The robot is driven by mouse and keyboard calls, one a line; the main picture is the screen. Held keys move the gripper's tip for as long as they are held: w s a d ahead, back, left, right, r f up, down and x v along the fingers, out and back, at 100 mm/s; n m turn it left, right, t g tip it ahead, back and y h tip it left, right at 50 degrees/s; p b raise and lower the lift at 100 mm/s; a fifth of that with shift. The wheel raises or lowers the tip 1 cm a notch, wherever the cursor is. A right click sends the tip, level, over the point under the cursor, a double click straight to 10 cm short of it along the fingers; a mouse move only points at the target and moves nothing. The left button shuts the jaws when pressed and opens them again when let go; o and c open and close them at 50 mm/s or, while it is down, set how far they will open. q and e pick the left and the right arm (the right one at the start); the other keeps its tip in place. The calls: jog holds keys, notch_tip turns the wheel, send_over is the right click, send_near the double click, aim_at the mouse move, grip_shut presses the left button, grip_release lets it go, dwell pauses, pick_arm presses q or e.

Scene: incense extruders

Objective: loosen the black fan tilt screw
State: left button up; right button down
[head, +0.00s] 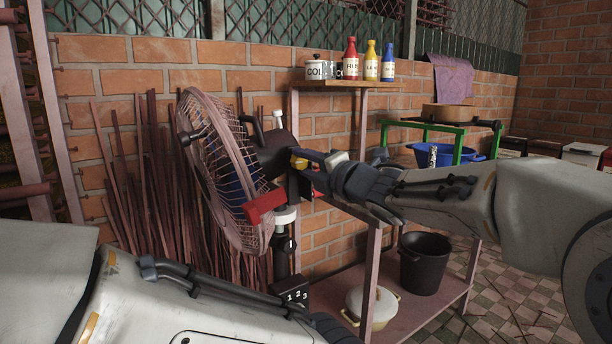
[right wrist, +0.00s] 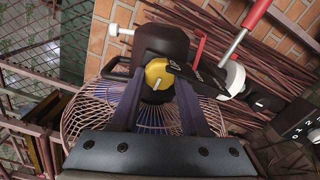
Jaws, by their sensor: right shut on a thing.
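The fan (head: 222,165) stands left of centre in the head view, its round wire cage facing left and its dark motor housing (head: 270,158) behind it. A yellow round knob (head: 298,162) sits at the housing's side; it shows face-on in the right wrist view (right wrist: 157,75). My right gripper (head: 314,166) reaches in from the right and is shut on this knob, with a finger on each side. A black lettered tag (right wrist: 186,88) lies beside it. I cannot make out a separate black tilt screw. My left forearm lies across the bottom left; its fingers are out of view.
White knobs sit on the fan's housing (right wrist: 113,30) and pole (head: 285,215). A numbered black box (head: 292,291) is lower down. A pink shelf (head: 345,274) with a black bucket (head: 425,262) stands right. Thin sticks (head: 148,180) lean behind.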

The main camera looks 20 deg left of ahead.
jog(key=shift+f+n+b, duration=0.2)
jog(key=shift+n+b, duration=0.15)
jog(key=shift+n, duration=0.35)
jog(key=shift+a, duration=0.1)
jog(key=shift+s, duration=0.1)
jog(key=shift+c, duration=2)
grip_release()
jog(key=shift+r, duration=0.1)
jog(key=shift+s+d+r, duration=0.1)
jog(key=shift+s+d, duration=0.05)
jog(key=shift+d, duration=0.2)
jog(key=v, duration=0.9)
jog(key=shift+s+d, duration=0.3)
